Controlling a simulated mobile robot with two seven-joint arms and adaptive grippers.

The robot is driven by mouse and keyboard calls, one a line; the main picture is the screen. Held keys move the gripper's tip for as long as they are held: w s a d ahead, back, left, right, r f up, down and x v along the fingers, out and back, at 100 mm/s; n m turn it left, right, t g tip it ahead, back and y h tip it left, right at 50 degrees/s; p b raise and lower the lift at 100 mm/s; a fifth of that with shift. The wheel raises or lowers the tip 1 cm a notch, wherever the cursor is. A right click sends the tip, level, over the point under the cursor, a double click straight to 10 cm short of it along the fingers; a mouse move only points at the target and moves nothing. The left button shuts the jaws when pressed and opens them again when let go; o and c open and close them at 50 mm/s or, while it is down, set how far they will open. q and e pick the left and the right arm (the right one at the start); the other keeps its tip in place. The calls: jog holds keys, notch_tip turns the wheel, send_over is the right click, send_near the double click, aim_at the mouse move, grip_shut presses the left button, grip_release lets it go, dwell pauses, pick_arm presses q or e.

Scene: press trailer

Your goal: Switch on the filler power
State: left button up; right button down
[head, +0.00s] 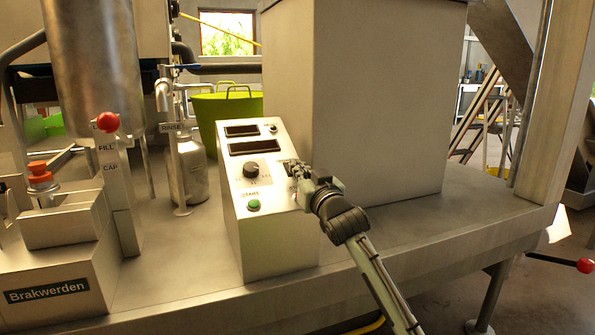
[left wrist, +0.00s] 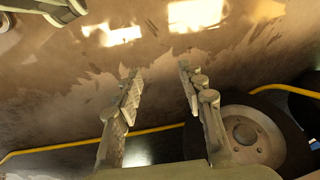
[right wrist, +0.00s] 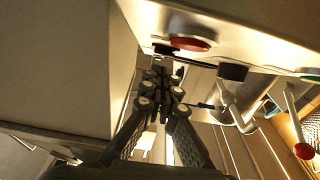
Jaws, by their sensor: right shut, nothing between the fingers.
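The grey metal control box (head: 275,245) stands on the trailer deck. Its sloped front has two dark displays, a black knob (head: 251,170), a green button (head: 253,205) and a small round fitting (head: 272,129) at the top right. My right gripper (head: 291,167) is shut and empty, its tips at the panel's right edge and covering part of it. The right wrist view shows the shut fingers (right wrist: 163,88) close below a small black part (right wrist: 163,49), beside a red button (right wrist: 190,43). I cannot tell whether they touch. My left gripper (left wrist: 158,85) is open and empty over the floor.
A large grey cabinet (head: 355,100) stands right behind the box. The filling head with a red-knobbed lever (head: 108,122) and a rinse bottle (head: 190,175) are to the left. The deck's front right is bare. A wheel (left wrist: 245,135) shows below my left gripper.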

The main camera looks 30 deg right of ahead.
jog(key=shift+w+f, duration=0.15)
jog(key=shift+f, duration=0.3)
pick_arm(q)
jog(key=shift+w+d+r, duration=0.1)
jog(key=shift+w+r, duration=0.05)
jog(key=shift+r, duration=0.2)
pick_arm(e)
jog(key=shift+f, duration=0.15)
jog(key=shift+w+f+t+b, duration=0.1)
jog(key=shift+f+t+b, duration=0.3)
jog(key=shift+b, duration=0.7)
jog(key=shift+r, duration=0.2)
pick_arm(q)
notch_tip(320, 180, up, 4)
jog(key=shift+f, duration=0.1)
jog(key=shift+p, duration=0.3)
pick_arm(e)
jog(key=shift+r, duration=0.1)
